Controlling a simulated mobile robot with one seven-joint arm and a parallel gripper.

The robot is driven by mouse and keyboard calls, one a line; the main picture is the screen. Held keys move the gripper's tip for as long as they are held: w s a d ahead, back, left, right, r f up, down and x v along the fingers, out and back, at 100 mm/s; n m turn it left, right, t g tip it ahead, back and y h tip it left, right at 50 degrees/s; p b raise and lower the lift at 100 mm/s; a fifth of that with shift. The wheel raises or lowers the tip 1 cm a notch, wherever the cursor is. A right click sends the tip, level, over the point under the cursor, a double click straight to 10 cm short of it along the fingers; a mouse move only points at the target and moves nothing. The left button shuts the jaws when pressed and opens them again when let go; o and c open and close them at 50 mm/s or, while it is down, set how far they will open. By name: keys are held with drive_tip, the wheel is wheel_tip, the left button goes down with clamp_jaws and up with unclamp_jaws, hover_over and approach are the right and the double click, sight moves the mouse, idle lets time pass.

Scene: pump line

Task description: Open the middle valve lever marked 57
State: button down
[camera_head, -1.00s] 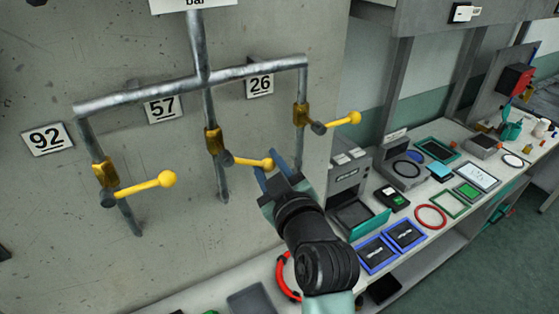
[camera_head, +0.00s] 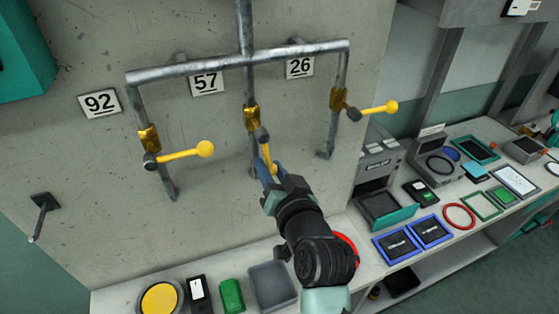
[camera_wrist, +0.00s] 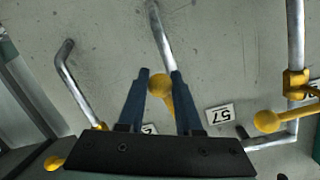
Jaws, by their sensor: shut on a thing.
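The middle valve (camera_head: 250,118) is a brass body on a grey pipe below the sign 57 (camera_head: 206,84). Its yellow lever (camera_head: 265,152) points down along the pipe, slightly to the right. My gripper (camera_head: 266,171) is shut on the lever near its ball end, with a blue finger on either side. In the wrist view the yellow ball (camera_wrist: 159,84) shows between the two fingers. My gripper partly hides the lever's lower end in the head view.
The lever under sign 92 (camera_head: 185,154) and the lever by sign 26 (camera_head: 378,108) both stick out to the right. A bench (camera_head: 340,222) with trays and parts runs below and to the right. A dark peg (camera_head: 44,204) juts from the wall at left.

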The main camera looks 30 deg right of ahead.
drive_tip(key=shift+w+a+f+m, duration=0.1)
drive_tip(key=shift+w+a+m, duration=0.05)
drive_tip(key=shift+a+m, duration=0.55)
drive_tip(key=c, duration=0.6)
unclamp_jaws()
drive_tip(key=b+v, duration=0.3)
drive_tip(key=v, duration=1)
drive_tip(key=shift+d+b, duration=0.1)
drive_tip(key=shift+b, duration=0.3)
